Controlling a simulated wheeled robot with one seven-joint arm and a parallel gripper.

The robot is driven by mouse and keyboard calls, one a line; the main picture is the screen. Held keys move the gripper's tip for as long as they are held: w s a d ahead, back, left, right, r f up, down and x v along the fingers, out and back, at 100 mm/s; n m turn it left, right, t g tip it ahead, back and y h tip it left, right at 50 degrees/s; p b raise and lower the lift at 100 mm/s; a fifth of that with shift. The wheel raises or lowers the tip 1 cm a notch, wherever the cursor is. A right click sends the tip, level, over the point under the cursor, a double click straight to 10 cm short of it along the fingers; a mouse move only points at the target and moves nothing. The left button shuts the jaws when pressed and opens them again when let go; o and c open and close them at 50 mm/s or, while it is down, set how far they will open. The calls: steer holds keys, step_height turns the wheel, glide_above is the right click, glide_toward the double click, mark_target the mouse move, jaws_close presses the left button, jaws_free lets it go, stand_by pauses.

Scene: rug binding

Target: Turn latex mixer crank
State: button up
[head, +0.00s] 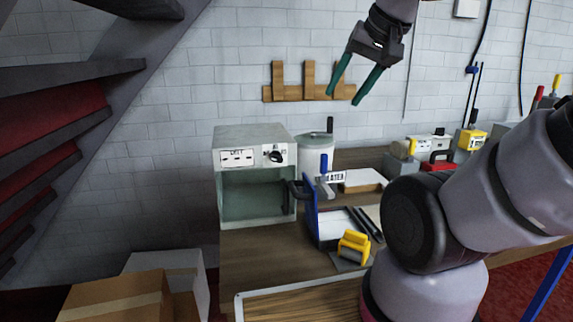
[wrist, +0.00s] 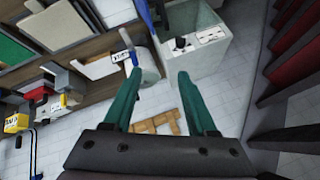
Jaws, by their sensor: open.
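The latex mixer is a white cylindrical pot (head: 316,157) with a grey lid and a label only partly readable. It stands on the workbench behind a blue-handled tool. Its crank has an upright black handle (head: 330,124) above the lid. My gripper (head: 346,98) has green fingers, spread open and empty, raised in front of the wall above and right of the pot. Its fingers also show in the wrist view (wrist: 159,77).
A white cabinet (head: 252,140) with a dark knob stands left of the pot. A wooden rack (head: 290,92) hangs on the wall. Cardboard boxes (head: 118,297) stand at lower left.

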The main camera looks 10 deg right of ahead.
stand_by(0.3)
steer(key=m+g+h, duration=0.3)
steer(key=m+h, duration=0.1)
steer(key=m, duration=3.2)
glide_above(331, 117)
steer(key=s+a, duration=0.1)
steer(key=s, duration=0.2)
step_height(331, 117, down, 5)
steer(key=x, duration=1)
steer(key=shift+w+a+f, duration=0.15)
steer(key=shift+w+a, duration=0.05)
jaws_close()
